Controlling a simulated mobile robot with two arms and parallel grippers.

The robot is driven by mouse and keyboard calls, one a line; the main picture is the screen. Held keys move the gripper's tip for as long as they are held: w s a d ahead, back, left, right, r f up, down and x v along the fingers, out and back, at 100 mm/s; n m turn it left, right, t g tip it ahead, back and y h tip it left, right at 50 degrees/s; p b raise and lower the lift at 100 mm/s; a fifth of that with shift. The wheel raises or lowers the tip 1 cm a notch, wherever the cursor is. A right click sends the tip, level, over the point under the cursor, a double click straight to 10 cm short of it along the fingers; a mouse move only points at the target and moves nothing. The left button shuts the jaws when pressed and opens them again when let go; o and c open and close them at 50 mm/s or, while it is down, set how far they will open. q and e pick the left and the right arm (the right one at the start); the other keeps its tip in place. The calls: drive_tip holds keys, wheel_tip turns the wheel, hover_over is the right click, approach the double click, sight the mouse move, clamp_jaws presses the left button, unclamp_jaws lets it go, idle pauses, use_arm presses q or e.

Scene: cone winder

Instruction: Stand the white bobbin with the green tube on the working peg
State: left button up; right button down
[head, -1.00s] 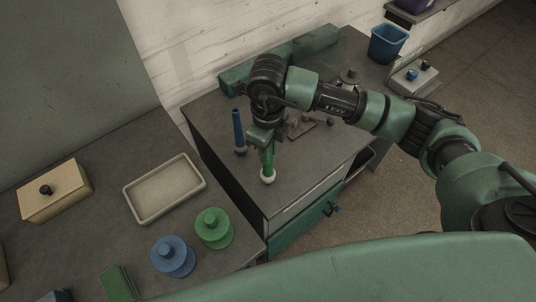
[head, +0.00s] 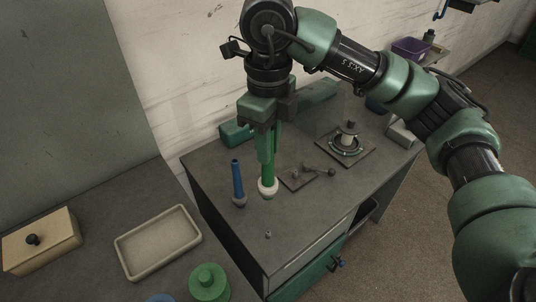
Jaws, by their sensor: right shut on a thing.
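The white bobbin with the green tube (head: 268,187) is upright in my right gripper (head: 267,150). The jaws are shut on the green tube, and the white bottom shows below them. It appears raised above the cabinet top, but the gap under it is hard to judge. A small bare peg (head: 268,234) stands nearer the front edge. A round plate with an upright post (head: 348,129), which looks like the working peg, stands at the back right on a dark base, apart from the bobbin. My left gripper is out of view.
A blue-tube bobbin (head: 238,183) stands just left of the held one. A small plate with a lever (head: 300,176) lies between it and the round plate. A green block (head: 236,132) is at the back. A cream tray (head: 158,243) and green spool (head: 209,282) are at the left.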

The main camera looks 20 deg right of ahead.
drive_tip(key=shift+r+p, duration=1.85)
drive_tip(key=shift+r, duration=1.1)
